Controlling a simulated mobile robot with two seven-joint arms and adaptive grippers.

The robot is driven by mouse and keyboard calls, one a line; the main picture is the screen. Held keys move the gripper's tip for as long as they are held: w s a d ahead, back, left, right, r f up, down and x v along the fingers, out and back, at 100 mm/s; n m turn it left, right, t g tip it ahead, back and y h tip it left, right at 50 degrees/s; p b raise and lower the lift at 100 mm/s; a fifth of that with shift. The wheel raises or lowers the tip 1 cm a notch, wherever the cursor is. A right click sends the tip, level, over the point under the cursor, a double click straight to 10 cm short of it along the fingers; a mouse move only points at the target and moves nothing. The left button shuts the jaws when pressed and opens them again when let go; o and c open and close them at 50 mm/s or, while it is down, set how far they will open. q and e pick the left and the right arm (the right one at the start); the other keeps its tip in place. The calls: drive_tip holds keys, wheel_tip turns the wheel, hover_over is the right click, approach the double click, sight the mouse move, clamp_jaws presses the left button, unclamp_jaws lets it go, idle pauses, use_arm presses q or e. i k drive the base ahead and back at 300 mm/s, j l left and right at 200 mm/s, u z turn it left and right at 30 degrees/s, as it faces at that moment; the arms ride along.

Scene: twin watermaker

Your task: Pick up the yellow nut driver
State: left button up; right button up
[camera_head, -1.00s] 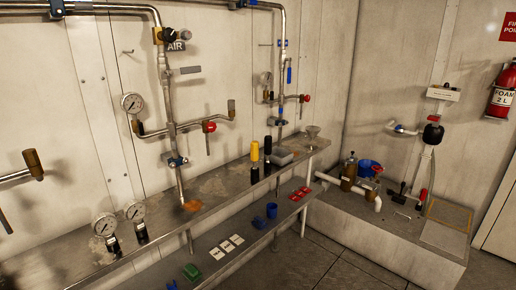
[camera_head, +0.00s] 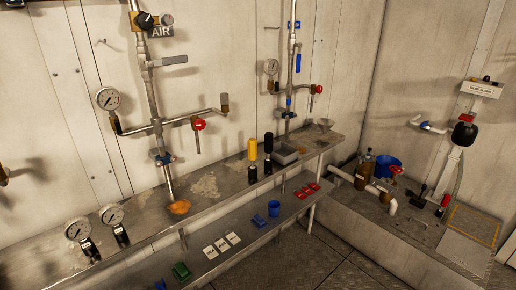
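The yellow nut driver (camera_head: 253,160) stands upright on the upper metal shelf, its handle yellow above and black below. A black-handled driver (camera_head: 268,154) stands upright just to its right. Neither of my grippers shows in the view, so nothing is seen touching the yellow driver.
Pipes with a red valve (camera_head: 199,124) rise behind. Gauges (camera_head: 78,230) stand at left. The lower shelf holds a blue cup (camera_head: 273,209), white cards (camera_head: 221,245) and a green block (camera_head: 181,271).

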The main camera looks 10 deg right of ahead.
sight(253, 144)
drive_tip(key=i+l, duration=0.15)
drive_tip(key=l, duration=0.2)
drive_tip(key=i+l+u, duration=0.1)
drive_tip(key=l, duration=0.3)
drive_tip(key=i+l, duration=0.25)
drive_tip(key=l, duration=0.15)
drive_tip(key=i+l+u, duration=0.1)
drive_tip(key=l, duration=0.25)
drive_tip(key=i+l, duration=0.2)
drive_tip(key=l, duration=0.2)
drive_tip(key=u, duration=0.05)
